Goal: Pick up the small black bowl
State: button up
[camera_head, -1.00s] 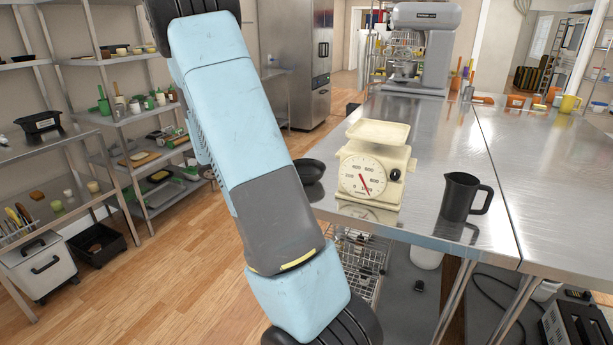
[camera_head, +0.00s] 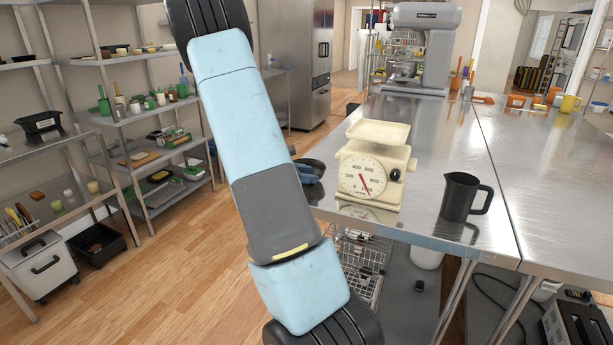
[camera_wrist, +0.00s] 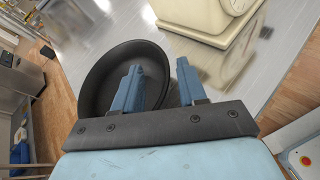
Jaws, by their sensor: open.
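The small black bowl (camera_wrist: 110,72) lies on the steel table to the left of the scale, near the table's edge. In the head view only a dark part of the bowl (camera_head: 314,163) shows behind my arm. My gripper (camera_wrist: 158,72) is open with two blue fingers. In the wrist view the left finger overlaps the bowl's inside and the right finger is outside its right rim, so the near right rim lies between them. I cannot tell how far above the rim the fingertips are. In the head view a bit of my gripper (camera_head: 306,174) shows beside the scale.
A cream kitchen scale (camera_head: 374,165) stands close to the right of the bowl and also shows in the wrist view (camera_wrist: 205,15). A black jug (camera_head: 464,196) stands farther right on the steel table (camera_head: 425,150). A stand mixer (camera_head: 424,45) is at the back.

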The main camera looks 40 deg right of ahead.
jog(key=shift+x, duration=1.15)
grip_shut()
